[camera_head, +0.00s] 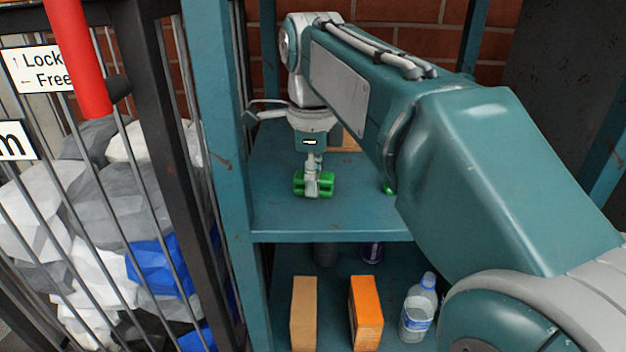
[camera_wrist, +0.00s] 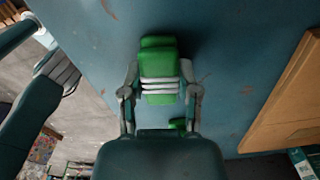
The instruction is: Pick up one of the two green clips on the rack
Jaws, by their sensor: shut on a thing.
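My gripper (camera_head: 312,180) points down over the upper shelf of the teal rack (camera_head: 275,215) and is shut on a green clip (camera_head: 299,184). In the wrist view the clip (camera_wrist: 158,62), with pale bands across it, sits between the two fingers of my gripper (camera_wrist: 160,90). I cannot tell whether the clip touches the shelf or is just above it. A second green piece (camera_head: 388,188) shows to the right in the head view, mostly hidden by my arm. A bit of green (camera_wrist: 178,123) also shows near the gripper's base in the wrist view.
A brown box or board (camera_wrist: 290,100) lies on the shelf at the right of the wrist view. The lower shelf holds a tan box (camera_head: 304,312), an orange box (camera_head: 366,312) and a bottle (camera_head: 418,310). A barred cage (camera_head: 170,190) stands left of the rack.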

